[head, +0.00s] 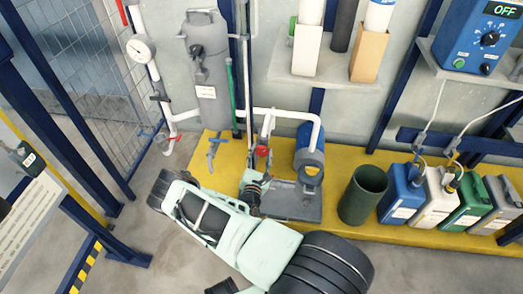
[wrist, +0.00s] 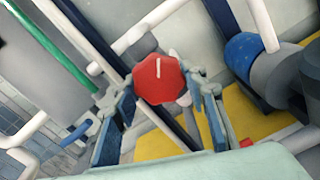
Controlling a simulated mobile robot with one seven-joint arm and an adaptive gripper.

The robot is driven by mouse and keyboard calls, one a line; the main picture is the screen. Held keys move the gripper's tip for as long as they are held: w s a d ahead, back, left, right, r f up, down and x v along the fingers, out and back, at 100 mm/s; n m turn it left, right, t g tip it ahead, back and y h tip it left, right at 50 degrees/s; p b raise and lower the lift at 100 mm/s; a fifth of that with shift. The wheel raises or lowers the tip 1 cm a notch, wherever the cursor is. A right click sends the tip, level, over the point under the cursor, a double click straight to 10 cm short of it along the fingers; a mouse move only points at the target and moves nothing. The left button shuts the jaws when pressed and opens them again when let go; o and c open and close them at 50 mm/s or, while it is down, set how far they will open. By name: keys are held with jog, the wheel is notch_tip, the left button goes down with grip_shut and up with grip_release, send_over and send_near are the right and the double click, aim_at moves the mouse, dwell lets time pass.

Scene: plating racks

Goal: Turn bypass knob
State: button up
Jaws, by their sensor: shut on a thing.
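The bypass knob is a red, many-sided knob (wrist: 158,82) with a short white mark that points nearly straight up in the wrist view. In the head view the red knob (head: 262,151) shows small on the white pipework, just beyond my gripper (head: 257,176). In the wrist view my gripper (wrist: 164,92) has one blue-grey finger on each side of the knob, with the fingertips against its edges. My gripper is shut on the knob. The finger contact is partly hidden behind the knob's face.
A blue pump (head: 309,150) stands right of the knob on the yellow platform (head: 205,170). White pipes and a dark blue post (head: 240,75) are close around it. A grey cylinder (head: 207,80) is at left; a dark green bin (head: 362,195) and several canisters (head: 436,198) stand right.

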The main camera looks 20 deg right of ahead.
aim_at(261, 147)
dwell(0.4)
jog(key=o, duration=1.2)
jog(key=shift+c, duration=0.2)
jog(key=shift+r, duration=0.1)
notch_tip(261, 147, up, 10)
jog(key=shift+f, duration=0.1)
